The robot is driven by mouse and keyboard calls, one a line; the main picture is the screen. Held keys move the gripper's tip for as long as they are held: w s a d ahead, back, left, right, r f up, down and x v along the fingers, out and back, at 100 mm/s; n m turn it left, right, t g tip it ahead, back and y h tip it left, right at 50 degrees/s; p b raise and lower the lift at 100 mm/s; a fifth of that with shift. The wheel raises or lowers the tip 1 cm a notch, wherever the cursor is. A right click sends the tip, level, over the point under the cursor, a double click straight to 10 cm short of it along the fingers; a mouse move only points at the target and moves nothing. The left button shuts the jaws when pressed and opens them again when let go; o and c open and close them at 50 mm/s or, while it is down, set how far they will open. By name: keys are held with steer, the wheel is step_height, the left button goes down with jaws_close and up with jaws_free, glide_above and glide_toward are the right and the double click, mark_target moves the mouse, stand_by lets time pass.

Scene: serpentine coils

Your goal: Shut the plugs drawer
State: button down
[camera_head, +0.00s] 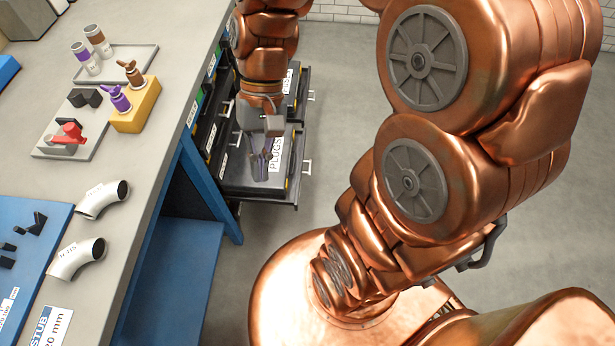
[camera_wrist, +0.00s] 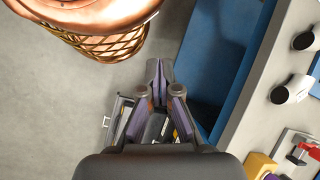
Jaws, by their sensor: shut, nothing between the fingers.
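The gripper and arm hide much of the drawer's inside.
Another drawer (camera_head: 293,82) also stands out beyond the plugs drawer, partly behind my arm. The bench (camera_head: 150,150) holds steel elbows (camera_head: 78,258), a yellow block (camera_head: 137,108) and a blue mat (camera_head: 35,235). A blue bench leg (camera_head: 208,185) stands near the drawer. The floor at right is clear.

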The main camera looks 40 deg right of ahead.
steer(key=w+d+f+m+y+b, duration=0.3)
steer(key=w+f+m+y+b, duration=0.25)
steer(key=w+f+b, duration=0.6)
steer(key=w+d+f+m+t+y+b, duration=0.2)
steer(key=w+d+f+m+y+b, duration=0.1)
steer(key=w+d+f, duration=0.4)
steer(key=w+d+f+m+t+y+b, duration=0.25)
steer(key=w+d+f, duration=0.2)
steer(key=f, duration=0.55)
steer(key=s+d+f+m+t+h+b, duration=0.1)
steer(key=s+d+f+m+t+b, duration=0.25)
steer(key=d+f, duration=0.6)
steer(key=s+d+f+m+t+b, duration=0.2)
steer(key=d+f+m+t+b, duration=0.4)
steer(key=f, duration=0.7)
steer(key=s+d+f+m+t+h+b, duration=0.1)
steer(key=s+d+f+m+t+b, duration=0.15)
steer(key=d+f, duration=0.75)
steer(key=s+a+b+x, duration=0.1)
steer(key=b+x, duration=0.3)
steer(key=x, duration=1.1)
steer(key=shift+f+g, duration=0.35)
steer(key=shift+f, duration=0.2)
